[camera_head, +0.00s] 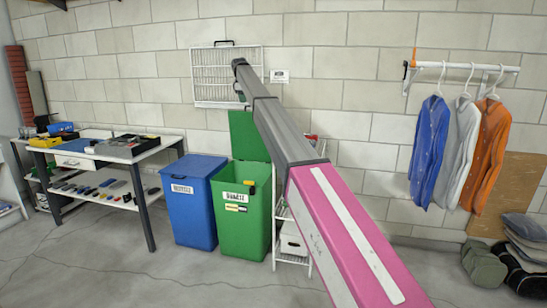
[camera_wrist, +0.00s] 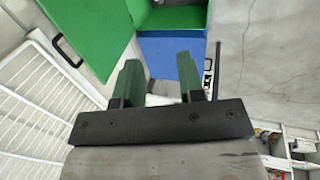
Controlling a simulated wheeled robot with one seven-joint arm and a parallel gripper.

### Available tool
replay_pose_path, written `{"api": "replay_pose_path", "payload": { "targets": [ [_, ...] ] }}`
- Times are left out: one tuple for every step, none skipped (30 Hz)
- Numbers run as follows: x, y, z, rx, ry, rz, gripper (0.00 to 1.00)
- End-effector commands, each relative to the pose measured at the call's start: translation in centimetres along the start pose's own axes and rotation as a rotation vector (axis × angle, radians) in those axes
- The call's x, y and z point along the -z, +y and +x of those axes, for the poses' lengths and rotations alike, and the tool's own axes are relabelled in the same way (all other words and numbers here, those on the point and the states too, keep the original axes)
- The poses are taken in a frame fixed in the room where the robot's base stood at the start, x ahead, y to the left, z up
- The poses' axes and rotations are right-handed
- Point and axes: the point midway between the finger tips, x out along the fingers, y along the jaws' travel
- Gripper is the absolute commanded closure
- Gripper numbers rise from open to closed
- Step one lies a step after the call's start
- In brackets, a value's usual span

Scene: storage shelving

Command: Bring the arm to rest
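My arm reaches from the lower right of the head view up toward the back wall, with a pink and white link near and grey links beyond. Its far end is in front of a white wire rack on the wall. In the wrist view my gripper (camera_wrist: 158,80) has two dark green fingers standing apart, with nothing held between them. The gripper's fingers cannot be made out clearly in the head view. The wrist view looks down past the fingers toward a blue bin (camera_wrist: 172,55) and green surfaces.
The blue bin (camera_head: 190,212) and a green bin (camera_head: 241,217) with its lid raised stand below my arm. The wire rack (camera_head: 208,75) is behind the arm's end. A workbench (camera_head: 100,150) stands left. Shirts (camera_head: 428,150) hang right. Floor in front is clear.

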Motion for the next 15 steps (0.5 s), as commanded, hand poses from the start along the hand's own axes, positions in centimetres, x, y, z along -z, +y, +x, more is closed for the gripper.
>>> {"api": "replay_pose_path", "payload": {
  "targets": [
    [-0.1, -0.1, 0.1, 0.001, 0.000, 0.001, 0.64],
    [-0.5, -0.5, 0.6, 0.003, -0.001, 0.007, 0.64],
    [-0.8, -0.8, 1.1, 0.004, -0.002, 0.013, 0.64],
    [-1.0, -1.0, 1.4, 0.005, -0.002, 0.018, 0.64],
    [-1.3, -1.2, 1.7, 0.006, -0.002, 0.023, 0.64],
    [-1.5, -1.5, 2.1, 0.007, -0.002, 0.030, 0.64],
    [-1.7, -1.7, 2.4, 0.008, -0.003, 0.035, 0.64],
    [-2.0, -1.9, 2.8, 0.010, -0.003, 0.041, 0.64],
    [-2.5, -2.4, 3.5, 0.012, -0.004, 0.049, 0.64],
    [-2.8, -2.7, 3.9, 0.014, -0.004, 0.055, 0.64],
    [-3.1, -2.9, 4.4, 0.016, -0.005, 0.062, 0.64],
    [-3.5, -3.3, 4.9, 0.018, -0.005, 0.072, 0.64],
    [-4.0, -3.8, 5.5, 0.020, -0.006, 0.081, 0.64],
    [-4.5, -4.2, 6.1, 0.022, -0.007, 0.090, 0.64],
    [-5.1, -4.7, 6.8, 0.025, -0.008, 0.102, 0.64]
  ]
}}
